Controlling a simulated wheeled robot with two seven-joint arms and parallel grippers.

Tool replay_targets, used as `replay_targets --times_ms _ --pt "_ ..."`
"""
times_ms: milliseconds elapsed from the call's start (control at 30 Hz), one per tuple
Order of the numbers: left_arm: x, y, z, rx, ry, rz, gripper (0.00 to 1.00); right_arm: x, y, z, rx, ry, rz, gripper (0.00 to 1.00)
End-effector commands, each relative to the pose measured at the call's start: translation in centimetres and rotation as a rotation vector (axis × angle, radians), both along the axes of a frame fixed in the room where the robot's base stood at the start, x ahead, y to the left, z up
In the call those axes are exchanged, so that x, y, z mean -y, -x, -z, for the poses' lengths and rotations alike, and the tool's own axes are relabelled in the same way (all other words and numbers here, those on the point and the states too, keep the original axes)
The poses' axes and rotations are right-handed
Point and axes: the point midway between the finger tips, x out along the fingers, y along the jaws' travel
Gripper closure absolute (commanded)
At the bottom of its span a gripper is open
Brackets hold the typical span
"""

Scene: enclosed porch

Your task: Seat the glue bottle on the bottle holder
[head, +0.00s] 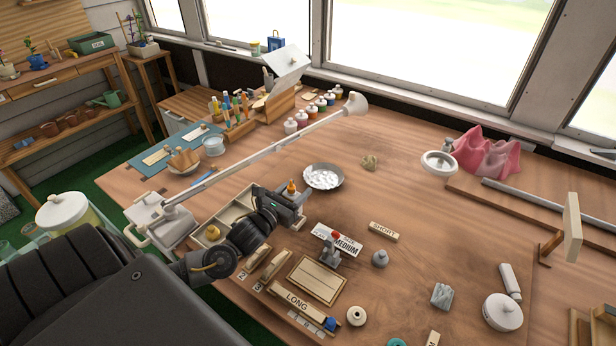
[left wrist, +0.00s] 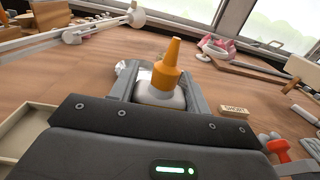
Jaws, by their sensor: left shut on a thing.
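The glue bottle has an orange cone nozzle (head: 291,187) and a pale body. In the left wrist view the glue bottle (left wrist: 165,72) stands upright between the fingers of my left gripper (left wrist: 160,95), nozzle up. Its lower part is hidden by the gripper. I cannot tell for sure which thing is the bottle holder; a small white ring-shaped piece (head: 356,316) with a dark centre stands on the table to the lower right. My right gripper is not in view.
A divided wooden tray (head: 236,210) lies beside my left gripper. A metal dish (head: 323,177) with white pieces sits behind it. A red-topped grey clamp (head: 333,252), a grey knob (head: 380,258) and a SHORT block (head: 384,231) stand to the right. A lamp arm (head: 265,152) crosses the left side.

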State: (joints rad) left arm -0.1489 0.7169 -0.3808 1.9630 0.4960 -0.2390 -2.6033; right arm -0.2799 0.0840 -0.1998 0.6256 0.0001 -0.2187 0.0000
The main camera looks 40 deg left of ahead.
Motion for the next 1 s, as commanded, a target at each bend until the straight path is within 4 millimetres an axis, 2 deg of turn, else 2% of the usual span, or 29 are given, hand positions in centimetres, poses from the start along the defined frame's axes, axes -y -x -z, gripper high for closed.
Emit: replay_targets --times_ms 100,333,667,800,1000 --pt "-0.7 -0.3 0.2 0.000 0.000 -0.020 0.79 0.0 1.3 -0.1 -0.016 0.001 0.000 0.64" --pt "-0.3 -0.8 0.2 0.001 0.001 -0.013 0.79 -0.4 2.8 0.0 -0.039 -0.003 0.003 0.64" --pt "-0.3 -0.5 0.0 -0.001 0.000 -0.015 0.79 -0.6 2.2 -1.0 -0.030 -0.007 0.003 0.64" --pt "-0.4 -0.5 1.3 0.000 0.000 -0.015 0.79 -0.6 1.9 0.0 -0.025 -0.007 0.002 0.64" --pt "-0.4 -0.5 2.2 0.000 -0.001 -0.016 0.79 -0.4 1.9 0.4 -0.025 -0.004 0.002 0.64"
